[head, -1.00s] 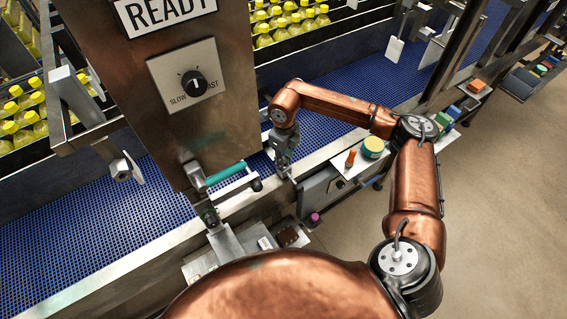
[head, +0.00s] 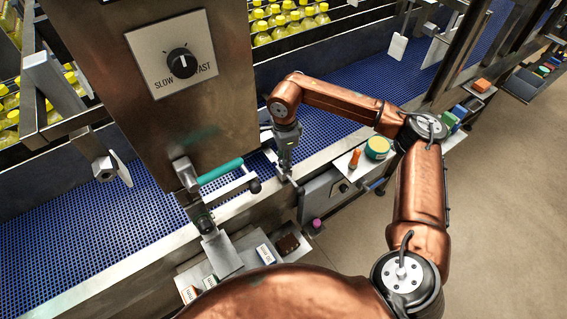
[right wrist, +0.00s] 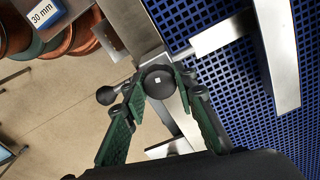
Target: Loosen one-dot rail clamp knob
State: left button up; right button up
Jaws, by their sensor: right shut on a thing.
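In the right wrist view a round black knob (right wrist: 157,82) with one small white dot sits on a metal bracket beside the blue conveyor. My right gripper (right wrist: 160,90) has its green fingers on either side of this knob and is shut on it. In the head view my right gripper (head: 284,162) points down at the near rail of the conveyor, and it hides most of the knob. My left gripper is in neither view.
A shelf at right holds a round green-and-yellow tin (head: 377,147) and an orange item (head: 354,158).

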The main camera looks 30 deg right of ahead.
jog(key=shift+f+n+b, duration=0.2)
jog(key=shift+n+b, duration=0.5)
jog(key=shift+n, duration=0.9)
jog(key=shift+s+a, duration=0.1)
jog(key=o, duration=1.2)
jog(key=shift+r, duration=0.1)
jog(key=shift+c, duration=0.2)
jog(key=shift+r, duration=0.1)
notch_tip(320, 180, up, 12)
